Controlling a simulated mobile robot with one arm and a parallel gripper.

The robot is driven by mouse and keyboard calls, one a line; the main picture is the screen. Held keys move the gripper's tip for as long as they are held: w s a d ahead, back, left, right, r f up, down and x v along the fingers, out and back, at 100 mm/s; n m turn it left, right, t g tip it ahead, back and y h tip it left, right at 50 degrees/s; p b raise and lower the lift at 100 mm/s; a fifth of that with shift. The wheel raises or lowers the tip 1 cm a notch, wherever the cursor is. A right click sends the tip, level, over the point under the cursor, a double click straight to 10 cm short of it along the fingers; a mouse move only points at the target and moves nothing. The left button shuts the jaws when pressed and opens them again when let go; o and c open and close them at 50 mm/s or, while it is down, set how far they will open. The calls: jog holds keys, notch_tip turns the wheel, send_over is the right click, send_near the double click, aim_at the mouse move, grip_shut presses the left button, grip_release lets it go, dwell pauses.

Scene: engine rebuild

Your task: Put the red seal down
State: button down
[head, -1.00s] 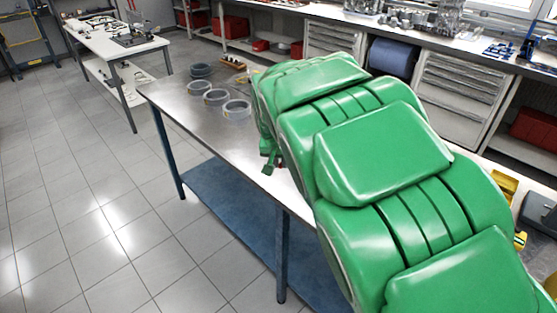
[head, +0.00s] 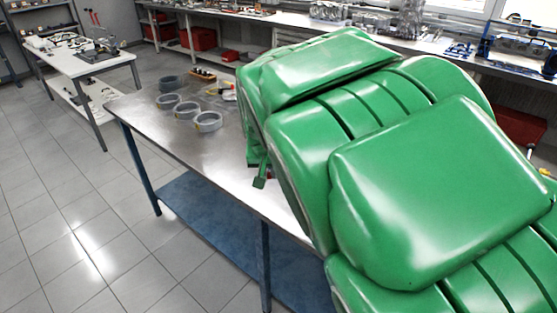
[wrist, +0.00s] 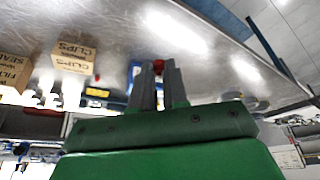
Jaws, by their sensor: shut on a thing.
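The red seal (wrist: 158,66) shows as a small red piece between the fingertips of my gripper (wrist: 159,75) in the wrist view. The fingers are close together and shut on it. The metal workbench top (wrist: 200,50) lies beyond the fingertips; I cannot tell whether the seal touches it. In the head view my green arm covers much of the bench (head: 190,150), and the gripper end shows only in part low on the arm's left side. The seal is mostly hidden there.
Several grey rings (head: 208,122) stand at the bench's far left, near a small wooden holder (head: 202,74). Bare bench lies between the rings and my arm.

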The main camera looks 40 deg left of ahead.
jog(key=w+d+r, duration=0.5)
jog(key=w+r, duration=0.1)
jog(key=w, duration=0.2)
jog(key=shift+n, duration=0.4)
jog(key=shift+w+a+f, duration=4.95)
jog(key=shift+w+a, duration=0.1)
jog(key=shift+f, duration=1.4)
jog(key=shift+f, duration=0.2)
jog(key=c, duration=1.1)
grip_release()
